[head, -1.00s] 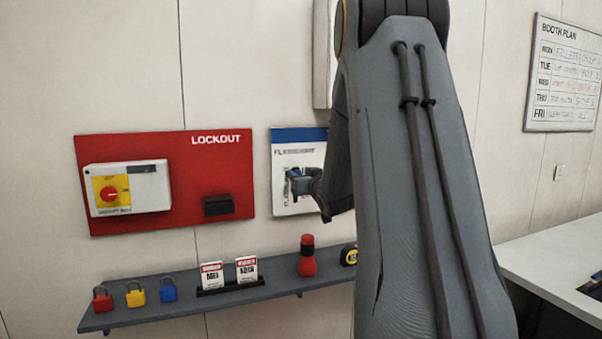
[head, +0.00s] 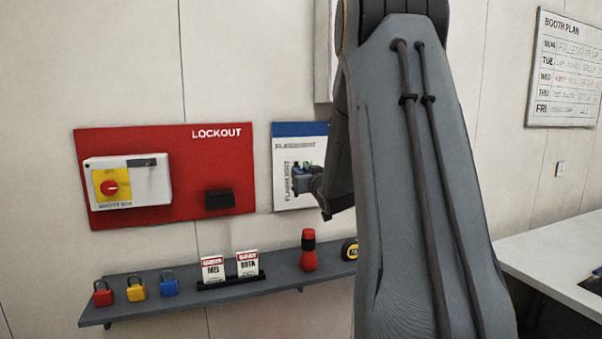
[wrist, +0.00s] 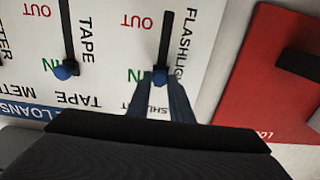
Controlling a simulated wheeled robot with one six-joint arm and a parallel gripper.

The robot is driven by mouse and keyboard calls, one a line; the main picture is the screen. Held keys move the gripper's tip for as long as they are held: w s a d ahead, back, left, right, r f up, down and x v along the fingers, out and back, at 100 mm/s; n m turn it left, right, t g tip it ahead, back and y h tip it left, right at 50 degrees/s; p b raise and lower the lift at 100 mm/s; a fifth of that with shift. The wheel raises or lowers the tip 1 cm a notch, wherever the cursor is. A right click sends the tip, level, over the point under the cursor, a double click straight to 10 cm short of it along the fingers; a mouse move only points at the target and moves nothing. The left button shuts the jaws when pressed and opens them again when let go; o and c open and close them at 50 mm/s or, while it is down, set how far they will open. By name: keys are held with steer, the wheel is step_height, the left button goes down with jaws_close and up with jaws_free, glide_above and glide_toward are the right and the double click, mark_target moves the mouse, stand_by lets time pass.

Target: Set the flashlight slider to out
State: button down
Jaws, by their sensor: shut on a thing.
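The flashlight slider's round blue knob (wrist: 160,76) shows in the wrist view, which sees the board upside down. It is at the green IN end of its dark slot (wrist: 166,38); the slot runs up the picture toward the red OUT label (wrist: 139,20). My gripper (wrist: 168,86) is shut on this knob, its fingers covering part of it and of the lettering. In the head view my gripper (head: 304,181) is at the white board (head: 284,158) with the blue header. My arm hides the board's right part.
A tape slider (wrist: 66,71) stands beside it, with its knob at IN. The red lockout panel (head: 180,200) is left of the board in the head view. Below runs a grey shelf (head: 225,290) with padlocks, tags, a red flashlight (head: 308,252) and a tape measure (head: 349,251).

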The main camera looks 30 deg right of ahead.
step_height(320, 180, down, 8)
steer(key=b, duration=0.5)
steer(key=shift+f, duration=0.2)
steer(key=c, duration=1.6)
jaws_free()
steer(key=shift+s+r, duration=0.1)
steer(key=b, duration=0.2)
glide_toward(302, 197)
steer(key=s+a+r, duration=0.2)
steer(key=a, duration=0.1)
steer(key=shift+s, duration=0.3)
